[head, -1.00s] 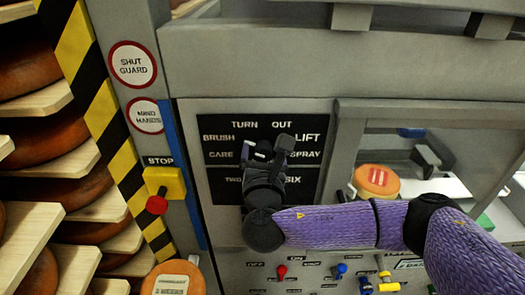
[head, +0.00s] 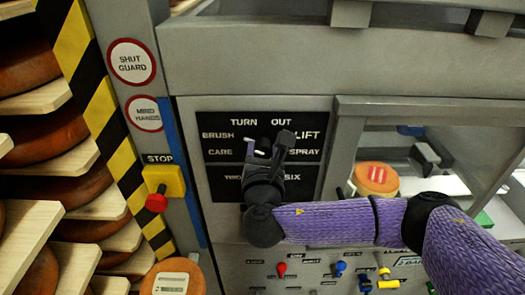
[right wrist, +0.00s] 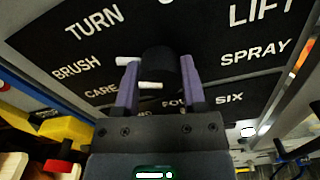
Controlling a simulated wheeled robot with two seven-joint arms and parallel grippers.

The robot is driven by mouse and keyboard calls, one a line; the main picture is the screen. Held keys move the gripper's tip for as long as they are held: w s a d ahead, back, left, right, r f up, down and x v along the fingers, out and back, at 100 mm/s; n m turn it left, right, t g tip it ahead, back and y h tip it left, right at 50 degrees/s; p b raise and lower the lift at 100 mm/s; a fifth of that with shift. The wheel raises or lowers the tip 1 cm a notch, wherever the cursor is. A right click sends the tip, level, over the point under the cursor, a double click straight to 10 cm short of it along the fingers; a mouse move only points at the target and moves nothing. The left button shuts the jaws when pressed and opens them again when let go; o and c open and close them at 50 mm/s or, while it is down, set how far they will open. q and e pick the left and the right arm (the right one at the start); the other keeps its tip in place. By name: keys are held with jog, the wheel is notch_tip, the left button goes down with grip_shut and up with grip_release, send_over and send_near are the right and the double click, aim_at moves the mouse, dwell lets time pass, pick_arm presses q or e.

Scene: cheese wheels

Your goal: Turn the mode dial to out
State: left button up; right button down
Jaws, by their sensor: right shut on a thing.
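The mode dial is a black round knob (right wrist: 160,68) on a black panel (head: 215,120) with white words. TURN and OUT stand along the top, BRUSH and CARE at the left, LIFT and SPRAY at the right, SIX lower right. My right gripper (head: 270,148) is in front of the panel in the head view and hides most of the dial. In the right wrist view its purple fingers (right wrist: 161,88) are shut on the knob's sides. Two white bars show at the knob's left and lower edge; which word the dial points to, I cannot tell. My left gripper is not in view.
A yellow box with a red STOP button (head: 157,203) is left of the panel. Small coloured switches (head: 282,270) sit below my forearm. Cheese wheels on wooden shelves (head: 75,190) fill the left. An orange cheese wheel (head: 375,178) lies behind an opening at the right.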

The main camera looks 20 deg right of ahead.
jog(key=shift+f, duration=0.1)
jog(key=m+b, duration=0.1)
jog(key=m, duration=0.3)
jog(key=m+b, duration=0.1)
jog(key=m, duration=0.3)
jog(key=shift+f+m, duration=0.1)
jog(key=shift+m, duration=0.3)
jog(key=m+b, duration=0.1)
jog(key=m, duration=0.4)
jog(key=shift+m+b, duration=0.65)
jog(key=shift+m, duration=1.05)
jog(key=shift+c, duration=0.9)
grip_release()
jog(key=shift+s, duration=0.1)
